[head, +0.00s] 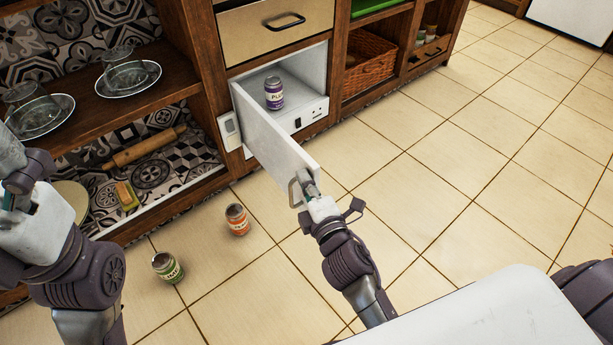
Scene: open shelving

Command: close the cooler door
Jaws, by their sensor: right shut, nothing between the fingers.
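The white cooler (311,113) is built into the wooden shelving. Its door (269,144) stands open, hinged at the left and swung out toward me. A purple can (274,93) stands inside the cooler. My right gripper (308,186) is shut and empty at the free end of the door, by the pale handle (294,188). I cannot tell whether it touches the handle. My left arm is at the left edge of the view; its fingertips are not clearly seen.
An orange-labelled can (237,219) and a green-labelled can (168,267) stand on the tiled floor left of the door. Shelves with glass dishes (129,77) and a rolling pin (145,148) are at left. The floor right of the door is clear.

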